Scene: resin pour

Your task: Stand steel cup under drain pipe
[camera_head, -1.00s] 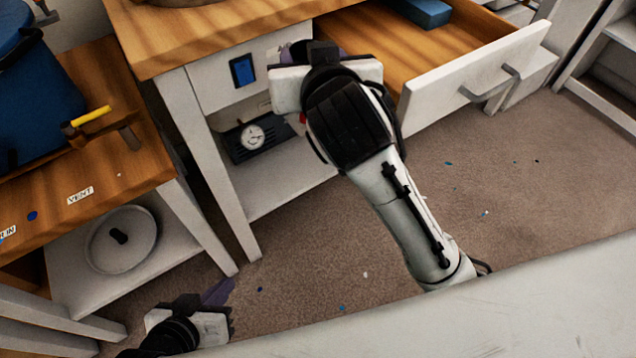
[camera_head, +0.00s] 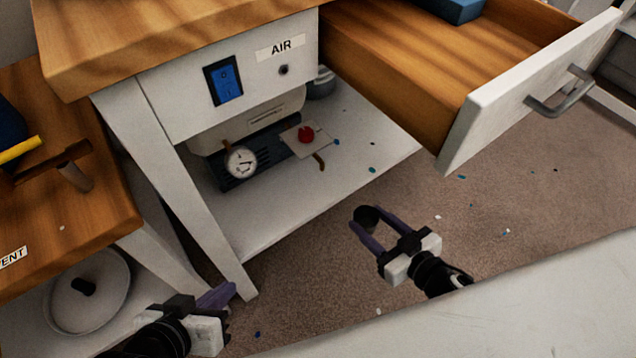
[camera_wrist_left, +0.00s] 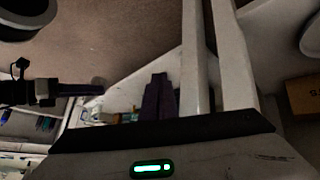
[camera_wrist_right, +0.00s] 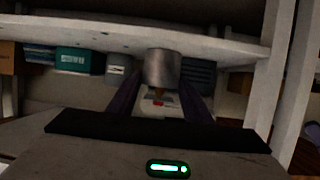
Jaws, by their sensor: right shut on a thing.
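The steel cup (camera_wrist_right: 163,68) is a grey metal cylinder between my right gripper's purple fingers in the right wrist view. In the head view only its dark round end (camera_head: 367,216) shows at the fingertips. My right gripper (camera_head: 374,230) is shut on it, in front of the low shelf and apart from it. A short brown drain pipe (camera_head: 319,161) hangs by a red knob (camera_head: 306,134) on a pale plate under the bench; in the right wrist view it shows just past the cup. My left gripper (camera_head: 217,298) is shut and empty at the lower left.
The white lower shelf (camera_head: 275,205) has bare room in front of the pipe. A gauge (camera_head: 241,162) sits left of it. A bench leg (camera_head: 205,210) stands at the left, and an open drawer (camera_head: 520,95) juts out above right.

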